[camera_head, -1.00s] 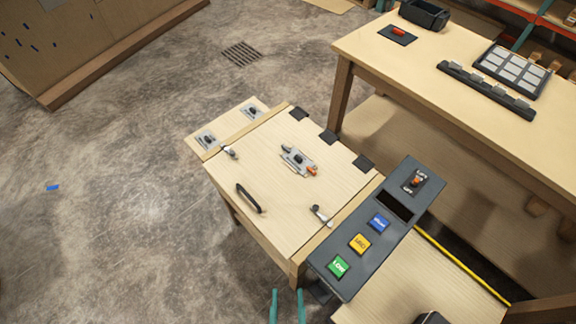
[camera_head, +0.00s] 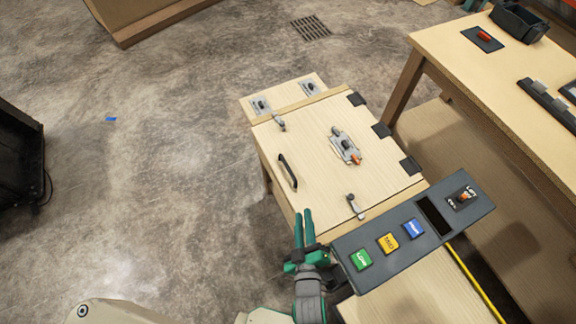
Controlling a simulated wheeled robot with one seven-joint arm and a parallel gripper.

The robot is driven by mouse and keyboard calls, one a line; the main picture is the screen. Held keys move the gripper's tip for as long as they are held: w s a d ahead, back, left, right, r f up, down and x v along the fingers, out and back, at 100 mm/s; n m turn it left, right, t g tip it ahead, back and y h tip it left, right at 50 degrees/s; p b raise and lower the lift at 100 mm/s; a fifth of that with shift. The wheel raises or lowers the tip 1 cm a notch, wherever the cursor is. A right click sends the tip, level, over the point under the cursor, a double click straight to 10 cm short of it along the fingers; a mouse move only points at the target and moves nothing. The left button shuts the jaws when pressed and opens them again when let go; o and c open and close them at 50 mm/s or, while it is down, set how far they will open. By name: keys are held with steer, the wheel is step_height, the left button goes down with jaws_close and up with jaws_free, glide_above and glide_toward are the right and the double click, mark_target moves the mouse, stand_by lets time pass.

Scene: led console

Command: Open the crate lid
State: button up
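The wooden crate (camera_head: 272,158) stands in the middle of the head view, its pale flat lid (camera_head: 318,178) lying closed. A dark bar handle (camera_head: 288,171) is on the lid's left side, and black hinges (camera_head: 382,130) run along its right edge. Two small metal latches, an upper one (camera_head: 279,122) and a lower one (camera_head: 354,206), sit at the lid's two ends. A metal plate with an orange-tipped part (camera_head: 345,146) is near the lid's middle. My green gripper (camera_head: 304,226) is near the crate's lower corner, apart from the handle; its fingers point up and look slightly apart, with nothing between them.
A dark console (camera_head: 412,232) with green, yellow and blue buttons and an orange-tipped switch adjoins the crate's lower right. A wooden table (camera_head: 455,65) stands at upper right with a black bin (camera_head: 518,22). A black object (camera_head: 18,160) is at far left. Floor left of the crate is clear.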

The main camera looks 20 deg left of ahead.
mark_target(287, 166)
steer(key=w+a+n, duration=0.1)
steer(key=w+a, duration=0.1)
steer(key=w+a+n+y, duration=0.1)
steer(key=w+a, duration=0.1)
steer(key=w, duration=0.1)
steer(key=w+a+f+n, duration=0.1)
steer(key=w+a+n, duration=0.1)
steer(key=w, duration=0.1)
steer(key=shift+w+a+f, duration=0.1)
steer(key=shift+w, duration=0.05)
steer(key=x, duration=1)
steer(key=shift+w+a+f, duration=0.2)
steer(key=shift+a, duration=0.05)
jaws_close()
